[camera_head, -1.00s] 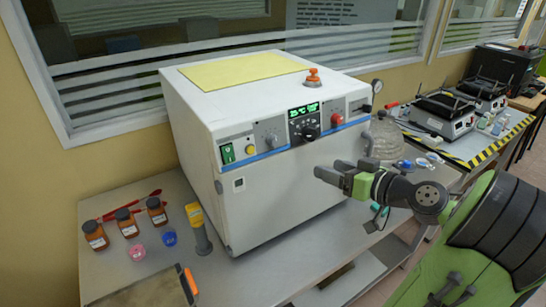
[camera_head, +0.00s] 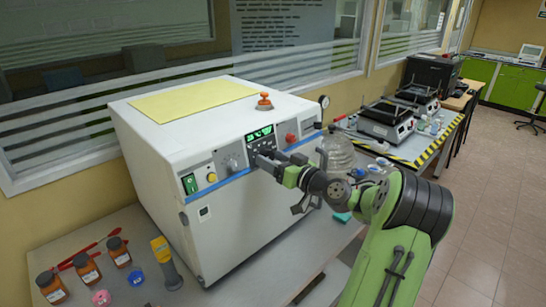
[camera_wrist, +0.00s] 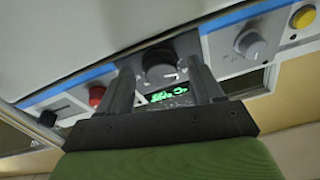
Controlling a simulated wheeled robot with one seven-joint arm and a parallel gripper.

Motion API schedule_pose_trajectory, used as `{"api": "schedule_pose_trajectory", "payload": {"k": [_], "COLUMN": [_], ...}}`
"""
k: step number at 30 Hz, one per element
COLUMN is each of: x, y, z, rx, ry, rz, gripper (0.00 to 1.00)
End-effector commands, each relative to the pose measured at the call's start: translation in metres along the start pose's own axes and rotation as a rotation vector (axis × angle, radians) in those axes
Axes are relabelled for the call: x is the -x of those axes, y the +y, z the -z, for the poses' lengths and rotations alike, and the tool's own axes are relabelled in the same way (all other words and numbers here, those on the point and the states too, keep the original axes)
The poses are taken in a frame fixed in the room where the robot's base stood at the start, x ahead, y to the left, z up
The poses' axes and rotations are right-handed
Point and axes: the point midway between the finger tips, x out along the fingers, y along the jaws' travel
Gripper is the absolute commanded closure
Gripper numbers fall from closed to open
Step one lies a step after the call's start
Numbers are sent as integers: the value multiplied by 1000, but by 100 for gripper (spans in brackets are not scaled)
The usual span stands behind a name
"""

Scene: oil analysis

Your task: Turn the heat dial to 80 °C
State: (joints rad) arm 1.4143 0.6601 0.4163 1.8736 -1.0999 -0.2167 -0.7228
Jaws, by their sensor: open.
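The white oven-like machine (camera_head: 205,170) stands on the bench with its control panel facing front. Its black heat dial (camera_wrist: 160,62) shows in the wrist view, beside the green-lit display (camera_wrist: 168,94). The display also shows in the head view (camera_head: 259,134), but its digits are too small to read surely. My gripper (camera_head: 264,160) is at the panel just below the display and hides the dial in the head view. In the wrist view my gripper (camera_wrist: 161,72) is open, with one finger on each side of the dial. I cannot tell whether the fingers touch it.
On the panel are a grey knob (camera_head: 232,163), a yellow button (camera_head: 211,177), a green switch (camera_head: 189,184) and a red knob (camera_head: 290,138). A glass vessel (camera_head: 338,153) stands right of the machine. Several brown bottles (camera_head: 88,271) stand at lower left.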

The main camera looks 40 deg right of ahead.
Motion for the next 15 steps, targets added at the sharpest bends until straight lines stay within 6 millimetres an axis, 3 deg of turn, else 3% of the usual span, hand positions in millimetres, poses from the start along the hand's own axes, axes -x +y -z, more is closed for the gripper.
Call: {"api": "schedule_pose_trajectory", "payload": {"k": [9,15], "x": [-5,-5], "y": [0,0], "z": [0,0], "rx": [0,0], "ry": [0,0], "rz": [-1,-1], "gripper": [36,66]}}
